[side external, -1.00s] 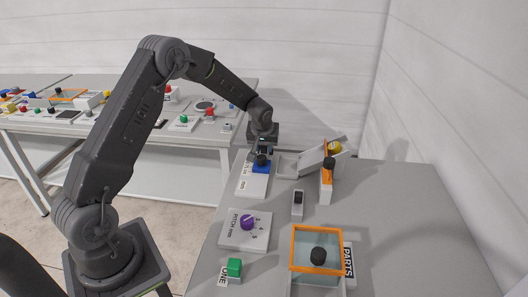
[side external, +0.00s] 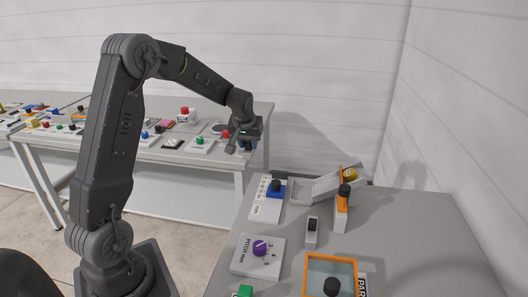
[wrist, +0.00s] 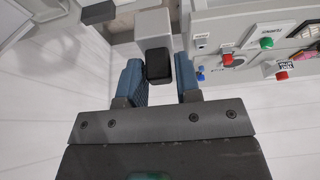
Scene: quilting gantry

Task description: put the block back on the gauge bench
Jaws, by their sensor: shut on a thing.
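My gripper (side external: 245,146) hangs high in the side view, left of and above the near table's back left corner. In the wrist view my gripper's two blue fingers (wrist: 163,78) are shut on a grey block (wrist: 153,22) with a black end between the tips. The block is mostly hidden in the side view. A white scale plate (side external: 264,210) lies on the near table, carrying a blue carriage (side external: 281,194) with a black knob. The gripper is apart from it. I cannot tell which fixture is the gauge bench.
The near table holds a purple-knob plate (side external: 248,265), a black-switched box (side external: 312,239), an orange-rimmed parts box (side external: 332,258), a tilted ramp (side external: 330,187) and a shallow grey tray (side external: 300,191). The far table (side external: 222,161) carries several buttons. A wall stands to the right.

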